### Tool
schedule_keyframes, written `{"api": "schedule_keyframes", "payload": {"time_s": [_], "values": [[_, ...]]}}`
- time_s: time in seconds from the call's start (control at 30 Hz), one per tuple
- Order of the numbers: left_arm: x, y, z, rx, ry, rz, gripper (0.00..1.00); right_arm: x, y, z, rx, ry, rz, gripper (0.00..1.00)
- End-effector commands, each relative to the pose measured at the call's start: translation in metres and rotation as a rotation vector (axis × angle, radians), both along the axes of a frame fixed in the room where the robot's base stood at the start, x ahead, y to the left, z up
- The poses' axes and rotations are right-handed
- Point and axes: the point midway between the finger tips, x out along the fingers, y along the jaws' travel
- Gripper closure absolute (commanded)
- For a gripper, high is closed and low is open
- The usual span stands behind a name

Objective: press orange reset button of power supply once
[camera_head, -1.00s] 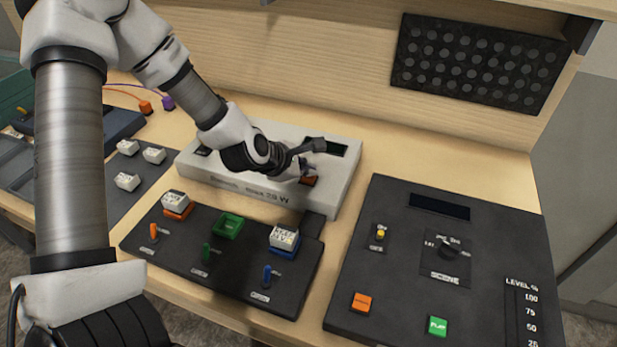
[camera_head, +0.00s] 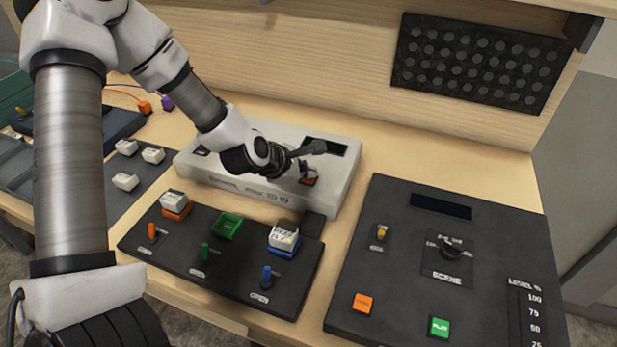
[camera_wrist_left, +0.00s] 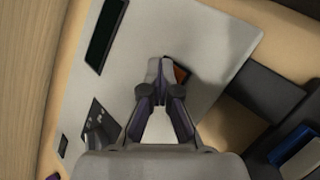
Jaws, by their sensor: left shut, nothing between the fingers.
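The power supply (camera_head: 335,187) is a light grey box at the back of the bench, with a dark display on top. Its orange reset button (camera_head: 309,181) shows partly, just below my left gripper (camera_head: 303,172). In the left wrist view the button (camera_wrist_left: 181,75) peeks out beside the tips of my left gripper (camera_wrist_left: 160,66), which is shut and empty. The fingertips cover part of the button. I cannot tell whether they touch it. My right gripper is not in view.
A black console (camera_head: 400,270) at right carries another orange button (camera_head: 362,304) and a green one (camera_head: 439,327). A black switch panel (camera_head: 180,256) with coloured sockets and levers lies in front of the supply. A perforated black panel (camera_head: 480,62) hangs on the back wall.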

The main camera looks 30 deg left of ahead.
Motion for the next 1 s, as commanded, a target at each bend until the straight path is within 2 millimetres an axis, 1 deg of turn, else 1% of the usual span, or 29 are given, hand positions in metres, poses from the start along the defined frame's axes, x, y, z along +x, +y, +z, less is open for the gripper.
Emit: {"api": "schedule_keyframes", "payload": {"time_s": [0.23, 0.53, 0.87, 1.0], "values": [[0.000, 0.000, 0.001, 0.000, 0.002, 0.001, 1.00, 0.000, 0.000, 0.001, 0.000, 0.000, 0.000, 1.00], [0.000, 0.000, 0.017, 0.000, 0.002, 0.001, 1.00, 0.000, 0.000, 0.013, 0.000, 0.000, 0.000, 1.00], [0.000, 0.000, 0.018, 0.000, 0.002, 0.001, 1.00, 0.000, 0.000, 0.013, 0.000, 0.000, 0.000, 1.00], [0.000, 0.000, 0.028, -0.001, 0.001, 0.000, 1.00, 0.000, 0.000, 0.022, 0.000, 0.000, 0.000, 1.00]]}}
